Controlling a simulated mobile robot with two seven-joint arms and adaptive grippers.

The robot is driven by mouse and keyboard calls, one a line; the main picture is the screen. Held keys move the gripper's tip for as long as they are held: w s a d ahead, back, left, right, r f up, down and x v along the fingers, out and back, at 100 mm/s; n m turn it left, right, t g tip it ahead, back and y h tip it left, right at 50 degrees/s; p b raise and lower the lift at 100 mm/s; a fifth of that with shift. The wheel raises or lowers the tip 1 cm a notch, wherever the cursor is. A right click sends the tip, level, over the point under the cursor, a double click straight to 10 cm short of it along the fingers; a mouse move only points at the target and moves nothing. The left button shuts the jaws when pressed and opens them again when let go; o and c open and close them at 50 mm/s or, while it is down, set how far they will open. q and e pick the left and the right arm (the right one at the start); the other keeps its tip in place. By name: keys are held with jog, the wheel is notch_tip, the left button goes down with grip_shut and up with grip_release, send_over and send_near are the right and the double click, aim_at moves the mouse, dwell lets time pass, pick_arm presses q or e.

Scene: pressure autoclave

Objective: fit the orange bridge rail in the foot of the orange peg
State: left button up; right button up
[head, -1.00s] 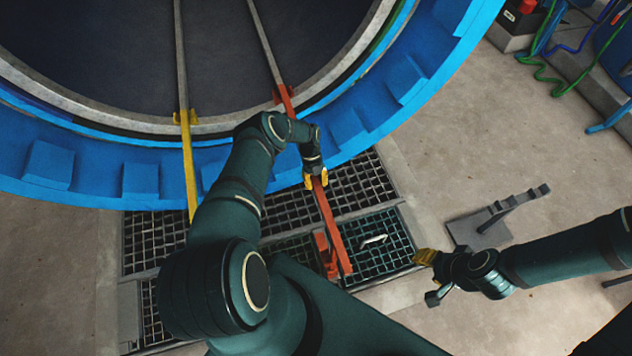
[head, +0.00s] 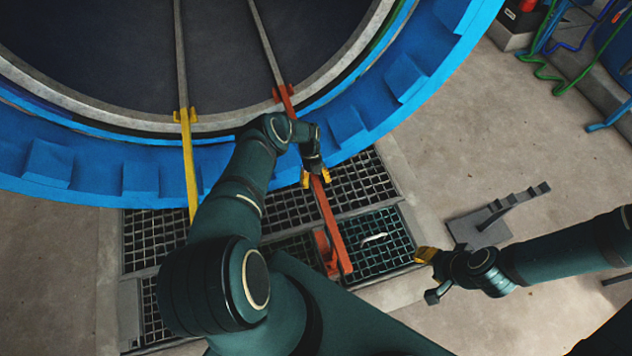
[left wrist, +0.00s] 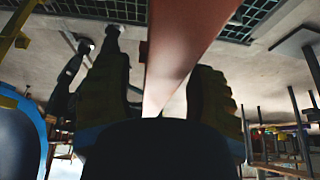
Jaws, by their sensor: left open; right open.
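The orange bridge rail (head: 334,227) runs from the rim of the autoclave mouth down over the floor grating. Its far end is near an orange bracket (head: 281,95) at the rim. A short orange piece (head: 324,250), seemingly the orange peg, stands just left of the rail's near end. I cannot tell whether the rail sits in its foot. My left gripper (head: 316,178) is open around the rail's middle. The left wrist view shows the rail (left wrist: 185,45) between the two spread fingers (left wrist: 165,100). My right gripper (head: 428,272) is open and empty, right of the grating.
A yellow rail (head: 189,165) lies parallel to the left, partly hidden by my left arm. The blue autoclave ring (head: 345,127) curves above. A grey stand (head: 487,222) is on the floor at right. A small pale object (head: 374,238) lies on the grating (head: 385,255).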

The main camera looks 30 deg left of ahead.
pick_arm(q)
jog(key=v, duration=1.1)
jog(key=shift+a+r, duration=0.15)
jog(key=shift+r, duration=0.2)
jog(key=s+d+r+n+t, duration=0.1)
jog(key=s+d+r+n, duration=0.15)
jog(key=d+n, duration=0.55)
jog(key=s+d+r+n+t, duration=0.1)
jog(key=d+r+n+t, duration=0.2)
jog(key=d, duration=0.9)
jog(key=s+d+r+n, duration=0.3)
jog(key=s+r+n, duration=0.1)
jog(key=s+n, duration=0.4)
jog(key=s+d+r+n+t, duration=0.1)
jog(key=s+d+r+n, duration=0.2)
jog(key=s+r+n, duration=0.2)
jog(key=s+n, duration=0.3)
jog(key=s, duration=0.1)
jog(key=shift+d+n, duration=0.15)
jog(key=shift+n, duration=0.25)
jog(key=shift+w, duration=0.1)
jog(key=shift+c, duration=0.9)
jog(key=shift+d, duration=0.1)
